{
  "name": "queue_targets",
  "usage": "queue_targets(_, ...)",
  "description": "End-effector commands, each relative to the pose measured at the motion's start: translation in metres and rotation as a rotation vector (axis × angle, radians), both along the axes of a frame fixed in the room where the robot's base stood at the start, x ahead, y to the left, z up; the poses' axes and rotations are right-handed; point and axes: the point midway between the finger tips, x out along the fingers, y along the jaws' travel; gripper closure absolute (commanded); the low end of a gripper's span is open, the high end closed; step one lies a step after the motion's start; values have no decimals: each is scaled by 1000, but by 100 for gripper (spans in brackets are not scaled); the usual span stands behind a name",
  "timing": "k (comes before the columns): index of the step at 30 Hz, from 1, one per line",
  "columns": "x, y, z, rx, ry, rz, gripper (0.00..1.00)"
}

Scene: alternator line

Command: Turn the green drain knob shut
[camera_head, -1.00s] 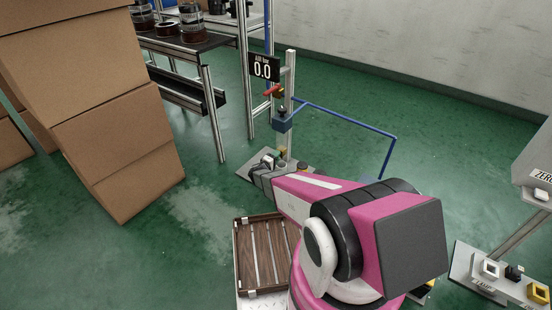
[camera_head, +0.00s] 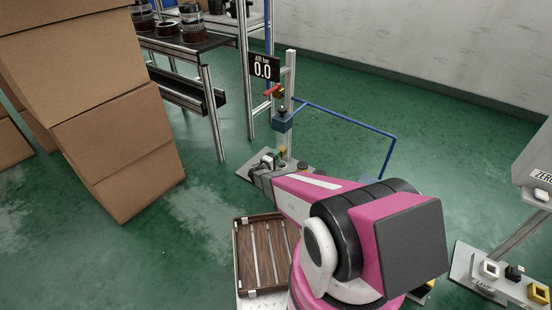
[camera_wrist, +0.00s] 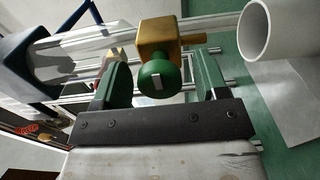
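The green drain knob (camera_wrist: 157,79) shows in the wrist view, below a brass valve block (camera_wrist: 165,40), with a small pale mark on its face. My gripper (camera_wrist: 162,76) is open, with one finger on each side of the knob. A gap shows between the knob and each finger, so it is not gripped. In the head view my gripper (camera_head: 267,167) is low at the foot of the metal post (camera_head: 287,100); my arm and gripper hide most of the knob there.
A blue pipe (camera_head: 345,117) runs right. A white tube (camera_wrist: 267,35) is close at right in the wrist view. Cardboard boxes (camera_head: 110,130) stand left.

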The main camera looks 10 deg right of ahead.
Motion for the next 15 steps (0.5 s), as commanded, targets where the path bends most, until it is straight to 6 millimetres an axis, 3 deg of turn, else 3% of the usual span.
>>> queue_targets(7, -7, 7, 1, 0, 0, 1, 33)
queue_targets(15, -43, 41, 1, -1, 1, 3, 33)
